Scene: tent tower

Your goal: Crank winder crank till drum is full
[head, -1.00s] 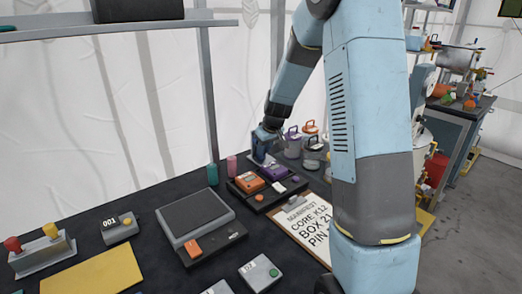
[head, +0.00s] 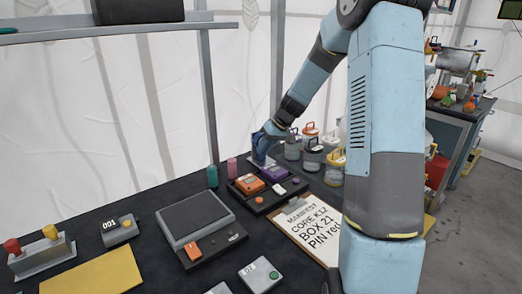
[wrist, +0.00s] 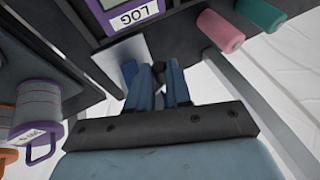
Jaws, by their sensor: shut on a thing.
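My gripper (head: 261,154) is at the back edge of the dark table, above a small pale plate. In the wrist view, its two blue fingers (wrist: 160,82) close around a small dark knob (wrist: 157,69), which looks like the winder crank's handle. A small blue part (wrist: 130,70) lies beside the fingers over the pale plate (wrist: 119,57). The rest of the crank and the winder's drum are hidden or too small to make out, so I cannot tell how full the drum is.
Pink (head: 232,167) and teal (head: 212,176) cylinders stand left of my gripper. A dark tray with an orange device (head: 249,185) and a purple device (head: 274,174) lies in front. Several lidded canisters (head: 312,155) stand right. A clipboard (head: 311,233) lies nearer.

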